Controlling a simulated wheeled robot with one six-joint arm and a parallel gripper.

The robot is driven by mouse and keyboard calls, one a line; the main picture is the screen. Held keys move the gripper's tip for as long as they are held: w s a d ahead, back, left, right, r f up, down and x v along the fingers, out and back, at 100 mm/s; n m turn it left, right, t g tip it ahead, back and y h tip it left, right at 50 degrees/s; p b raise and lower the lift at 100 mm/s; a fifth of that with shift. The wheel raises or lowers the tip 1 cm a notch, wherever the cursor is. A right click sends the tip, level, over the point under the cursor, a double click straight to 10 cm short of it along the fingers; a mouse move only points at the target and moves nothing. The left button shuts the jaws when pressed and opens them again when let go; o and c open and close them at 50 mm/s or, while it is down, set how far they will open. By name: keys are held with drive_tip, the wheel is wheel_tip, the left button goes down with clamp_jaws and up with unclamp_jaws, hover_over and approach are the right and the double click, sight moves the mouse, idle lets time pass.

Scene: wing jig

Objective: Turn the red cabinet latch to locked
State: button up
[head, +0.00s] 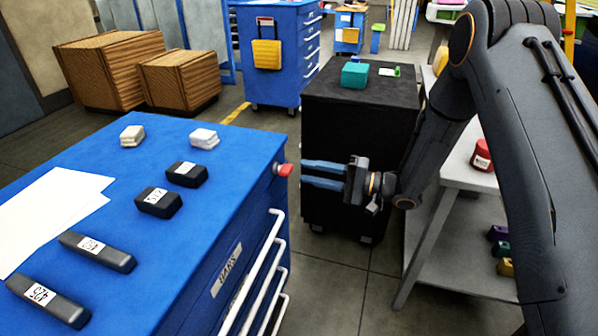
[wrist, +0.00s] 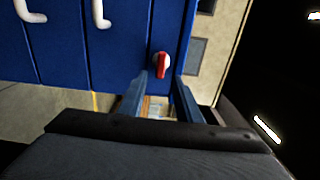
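The red latch (head: 284,170) sticks out from the upper corner of the blue cabinet (head: 215,235), on the same side as the drawer handles. In the wrist view the red latch (wrist: 161,66) lies up and down the picture on a pale round base. My gripper (head: 302,173) is open and empty, its two blue fingers pointing at the latch from the right. In the wrist view the fingertips (wrist: 161,80) stand to either side of the latch's line. I cannot tell whether they touch it.
Dark labelled blocks (head: 159,202) and white papers (head: 50,205) lie on the cabinet top. White drawer handles (head: 262,255) project below the latch. A black cabinet (head: 345,120) stands behind my gripper, and a grey workbench (head: 445,180) is at the right. Floor shows between them.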

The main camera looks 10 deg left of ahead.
drive_tip(key=shift+s+d, duration=0.15)
drive_tip(key=shift+d, duration=1.2)
drive_tip(key=w+d+r+t+h, duration=0.3)
drive_tip(key=w+d+t+h, duration=0.3)
drive_tip(key=w+d+h, duration=0.15)
drive_tip(key=s+d+r+t+h+p, duration=0.1)
drive_tip(key=d+h, duration=0.6)
drive_tip(key=d, duration=0.5)
drive_tip(key=s+d+r+g+h, duration=0.1)
drive_tip(key=s+d+g+h, duration=0.15)
drive_tip(key=s+d, duration=0.4)
drive_tip(key=s+d+r+g, duration=0.1)
drive_tip(key=s+g, duration=0.2)
drive_tip(key=s, duration=0.9)
drive_tip(key=s+d+r+n+g+h+p, duration=0.1)
drive_tip(key=s+g, duration=0.2)
drive_tip(key=s, duration=1)
drive_tip(key=shift+s+d+r, duration=0.15)
drive_tip(key=shift+s+d, duration=0.1)
drive_tip(key=shift+d, duration=0.05)
